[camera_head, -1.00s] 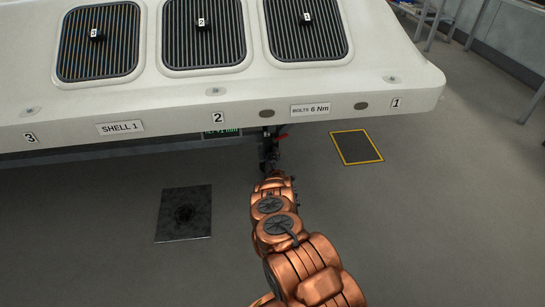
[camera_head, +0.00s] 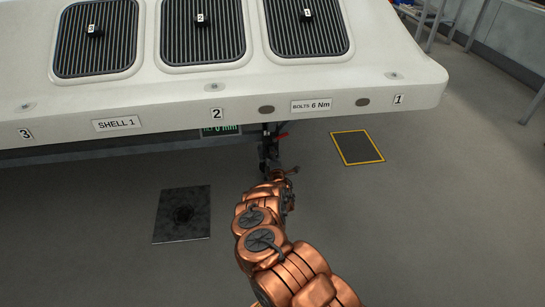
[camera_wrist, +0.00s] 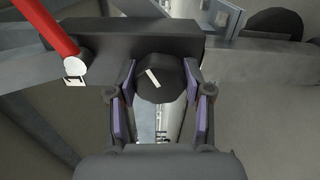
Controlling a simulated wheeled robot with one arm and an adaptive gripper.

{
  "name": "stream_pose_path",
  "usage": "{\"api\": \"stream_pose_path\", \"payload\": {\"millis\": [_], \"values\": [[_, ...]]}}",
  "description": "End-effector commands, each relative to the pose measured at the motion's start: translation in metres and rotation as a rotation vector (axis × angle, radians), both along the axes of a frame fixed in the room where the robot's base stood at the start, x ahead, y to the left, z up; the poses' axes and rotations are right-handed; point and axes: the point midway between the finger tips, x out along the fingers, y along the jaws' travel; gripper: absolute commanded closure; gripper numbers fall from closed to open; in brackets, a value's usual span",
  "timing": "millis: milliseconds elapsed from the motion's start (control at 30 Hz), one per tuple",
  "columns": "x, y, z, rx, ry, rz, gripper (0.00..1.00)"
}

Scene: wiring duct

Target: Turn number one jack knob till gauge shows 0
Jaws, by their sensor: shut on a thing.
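The knob (camera_wrist: 154,79) is a dark round cap with a white line across its face, tilted to the upper left. My gripper (camera_wrist: 162,73) is shut on it, with a purple-padded finger at each side. In the head view my gripper (camera_head: 268,158) is under the front edge of the white shell, and the knob cannot be made out there. The gauge (camera_head: 220,130) is a dark display with green text below label 2. Its top is cut off by the shell edge, and the visible part reads 0 mm.
A red lever (camera_wrist: 45,28) with a white end stands left of the knob in the wrist view. The white shell (camera_head: 150,108) overhangs my arm. A dark plate (camera_head: 183,214) and a yellow-edged floor square (camera_head: 357,147) lie on open floor.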

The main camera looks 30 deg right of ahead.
Motion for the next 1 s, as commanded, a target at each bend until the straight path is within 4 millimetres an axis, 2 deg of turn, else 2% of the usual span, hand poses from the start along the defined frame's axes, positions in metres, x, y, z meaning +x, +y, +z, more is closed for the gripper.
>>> {"api": "stream_pose_path", "payload": {"millis": [367, 400, 600, 667, 1000], "values": [[0.0005, 0.0002, 0.0007, -0.004, 0.001, 0.0, 0.85], [0.0004, 0.0002, 0.0006, -0.004, 0.001, 0.0, 0.49], [0.0003, 0.0001, 0.0004, -0.004, 0.001, 0.0, 0.28], [0.0003, 0.0001, 0.0004, -0.004, 0.001, 0.0, 0.24], [-0.001, 0.0005, 0.0002, -0.004, 0.002, 0.0, 0.24]]}}
